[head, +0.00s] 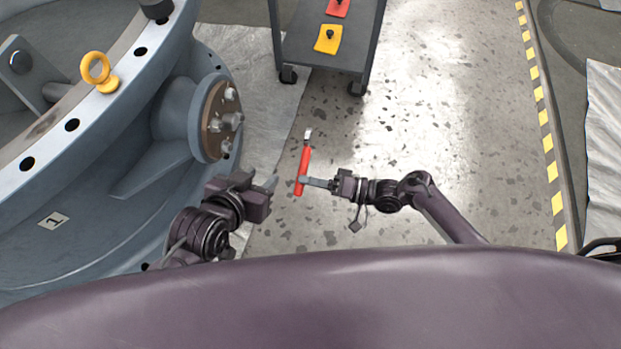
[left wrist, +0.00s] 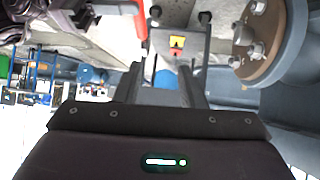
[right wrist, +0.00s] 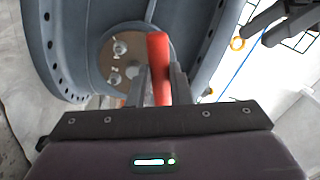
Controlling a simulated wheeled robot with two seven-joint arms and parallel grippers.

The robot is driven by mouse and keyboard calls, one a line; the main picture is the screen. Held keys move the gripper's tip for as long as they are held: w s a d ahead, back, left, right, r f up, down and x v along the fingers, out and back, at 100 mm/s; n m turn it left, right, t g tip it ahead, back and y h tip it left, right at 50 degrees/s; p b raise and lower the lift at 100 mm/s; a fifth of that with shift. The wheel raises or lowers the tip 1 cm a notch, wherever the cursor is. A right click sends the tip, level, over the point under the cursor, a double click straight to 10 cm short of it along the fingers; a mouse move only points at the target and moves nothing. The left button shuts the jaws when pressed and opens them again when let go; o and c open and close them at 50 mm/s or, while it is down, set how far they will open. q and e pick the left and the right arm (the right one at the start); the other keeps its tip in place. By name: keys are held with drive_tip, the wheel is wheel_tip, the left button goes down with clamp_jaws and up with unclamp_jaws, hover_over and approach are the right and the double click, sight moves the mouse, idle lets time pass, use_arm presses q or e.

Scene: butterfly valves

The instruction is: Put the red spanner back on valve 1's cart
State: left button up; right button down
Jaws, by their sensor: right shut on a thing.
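The red spanner (head: 304,167) has a long red handle and a metal end pointing away from me. My right gripper (head: 304,182) is shut on its handle near the lower end, holding it above the floor. The red handle also shows between the fingers in the right wrist view (right wrist: 159,62). My left gripper (head: 272,183) is empty and open, left of the spanner and apart from it. A grey cart (head: 345,52) stands beyond the spanner at the top, its upper part cut off. The large blue-grey valve (head: 100,225) at left bears a plate marked 1.
On the cart lie a yellow piece (head: 327,40) and a red piece (head: 338,7), each with a dark knob. The valve's bolted flange (head: 222,120) juts out near my left arm. Speckled floor (head: 450,110) is clear to the right, up to a yellow-black stripe (head: 549,150).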

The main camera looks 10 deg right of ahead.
use_arm(q)
drive_tip(key=s+a+f+g+y, duration=0.1)
drive_tip(key=s+f+g, duration=0.2)
drive_tip(key=s+f, duration=0.2)
drive_tip(key=shift+s+a+f+g+p, duration=0.15)
drive_tip(key=shift+s+a+g+p, duration=0.15)
drive_tip(key=shift+s+g+p, duration=0.15)
